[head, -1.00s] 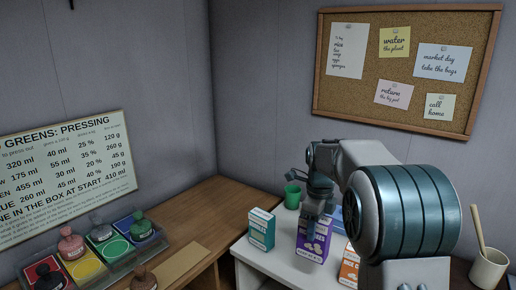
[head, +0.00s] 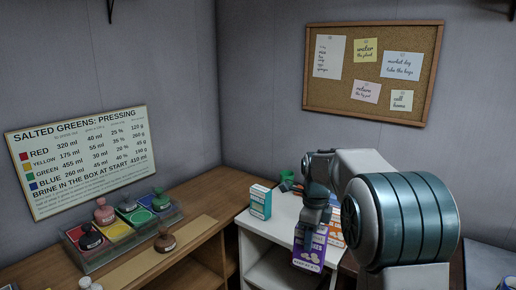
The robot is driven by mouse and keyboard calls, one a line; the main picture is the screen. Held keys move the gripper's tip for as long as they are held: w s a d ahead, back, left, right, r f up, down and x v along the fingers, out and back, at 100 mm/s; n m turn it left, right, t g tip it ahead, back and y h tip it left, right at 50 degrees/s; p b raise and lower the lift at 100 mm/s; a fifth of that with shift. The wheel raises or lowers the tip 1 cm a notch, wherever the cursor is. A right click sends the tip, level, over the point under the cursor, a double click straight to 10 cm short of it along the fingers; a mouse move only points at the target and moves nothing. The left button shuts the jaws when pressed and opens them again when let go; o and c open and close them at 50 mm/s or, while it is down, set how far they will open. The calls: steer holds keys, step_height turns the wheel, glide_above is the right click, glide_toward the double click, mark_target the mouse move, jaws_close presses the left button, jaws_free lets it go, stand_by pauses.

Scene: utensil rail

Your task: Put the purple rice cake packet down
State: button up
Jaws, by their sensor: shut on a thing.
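The purple rice cake packet (head: 309,251) is a box with a purple front and pale round pictures, upright near the front edge of the white table (head: 262,228). My gripper (head: 314,222) is above it and shut on its top part. The fingertips are partly hidden by my own wrist. I cannot tell whether the packet's base touches the table.
A teal box (head: 260,202) stands on the white table, left of the packet. An orange box (head: 337,235) is close behind on the right, partly hidden by my arm. A green cup (head: 287,175) is at the back.

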mark_target(309, 269)
steer(key=shift+w+d+f+n, duration=0.1)
steer(key=shift+w+f+n, duration=0.25)
steer(key=shift+f, duration=0.35)
steer(key=shift+s+f+n, duration=0.1)
steer(key=shift+f+n, duration=0.2)
steer(key=shift+n, duration=0.05)
steer(key=f+n, duration=0.3)
steer(key=s+f+n, duration=0.1)
steer(key=f+n, duration=0.2)
steer(key=f, duration=0.1)
steer(key=s+f+n, duration=0.1)
steer(key=f+n, duration=0.3)
steer(key=shift+s, duration=0.1)
steer(key=s+f+n, duration=0.5)
steer(key=f+n, duration=0.5)
steer(key=n, duration=0.2)
steer(key=shift+s+f, duration=0.25)
steer(key=shift+f, duration=0.1)
steer(key=shift+d, duration=0.15)
